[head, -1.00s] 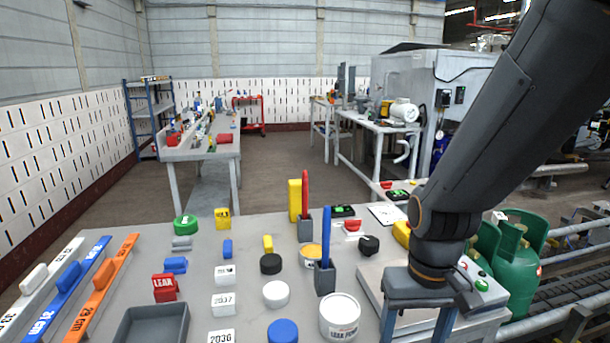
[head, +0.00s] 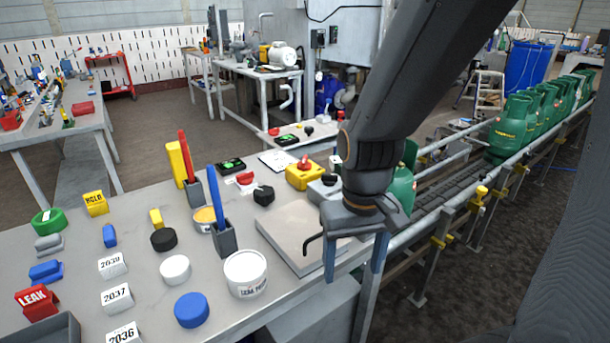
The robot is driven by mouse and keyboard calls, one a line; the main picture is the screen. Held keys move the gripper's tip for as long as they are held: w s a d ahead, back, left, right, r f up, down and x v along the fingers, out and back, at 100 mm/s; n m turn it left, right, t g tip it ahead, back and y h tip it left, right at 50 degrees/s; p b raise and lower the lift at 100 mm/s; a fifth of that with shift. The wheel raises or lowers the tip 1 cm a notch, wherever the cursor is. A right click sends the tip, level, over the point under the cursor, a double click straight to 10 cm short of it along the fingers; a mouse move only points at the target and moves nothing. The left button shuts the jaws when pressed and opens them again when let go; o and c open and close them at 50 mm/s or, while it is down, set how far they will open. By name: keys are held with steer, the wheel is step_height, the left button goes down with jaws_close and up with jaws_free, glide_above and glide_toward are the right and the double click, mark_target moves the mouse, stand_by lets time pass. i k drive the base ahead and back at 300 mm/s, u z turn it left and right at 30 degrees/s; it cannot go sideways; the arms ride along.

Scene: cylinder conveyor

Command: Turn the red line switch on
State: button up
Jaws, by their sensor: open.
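A yellow box with a red knob on top (head: 304,173) stands on the table behind and left of my gripper. It looks like the red line switch, but I cannot tell its on or off position. My gripper (head: 354,262) points down with its two blue-grey fingers apart and nothing between them. It is near the right edge of the table, in front of the yellow box and apart from it. My wrist and arm hide part of the area behind, including part of a green cylinder (head: 401,188).
A flat grey plate (head: 285,228) lies left of my fingers, with a thin black hook near it. A white tub (head: 246,273) and a holder with a blue pen (head: 213,195) stand further left. A conveyor (head: 440,192) with several green cylinders runs at right.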

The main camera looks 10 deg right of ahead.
mark_target(304, 166)
steer(key=u, duration=2.2)
steer(key=k, duration=0.9)
steer(key=z, duration=1.45)
steer(key=i, duration=1)
